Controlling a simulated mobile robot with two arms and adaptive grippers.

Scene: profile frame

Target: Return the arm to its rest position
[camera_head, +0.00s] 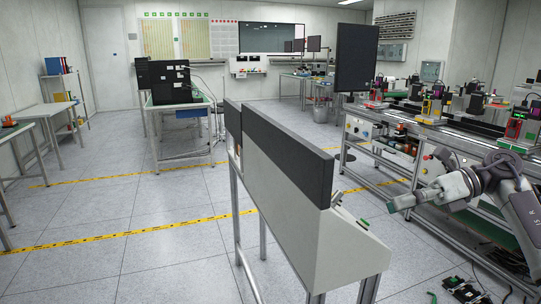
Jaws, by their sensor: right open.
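My right arm (522,213) comes in at the right edge, bent, with its grey wrist pointing left. My right gripper (396,205) is at the end of it, small and dark, open with nothing seen between the fingers. It hangs in the air to the right of a grey slanted cabinet (285,210) with a black top panel, apart from it in the picture. My left arm and left gripper are not in view.
A long workbench (400,122) with several small machines and a black monitor (356,58) runs behind the right arm. Green and black parts (463,290) lie low at the bottom right. Tables stand at the left and back. The tiled floor (125,225) at left is clear, with yellow tape lines.

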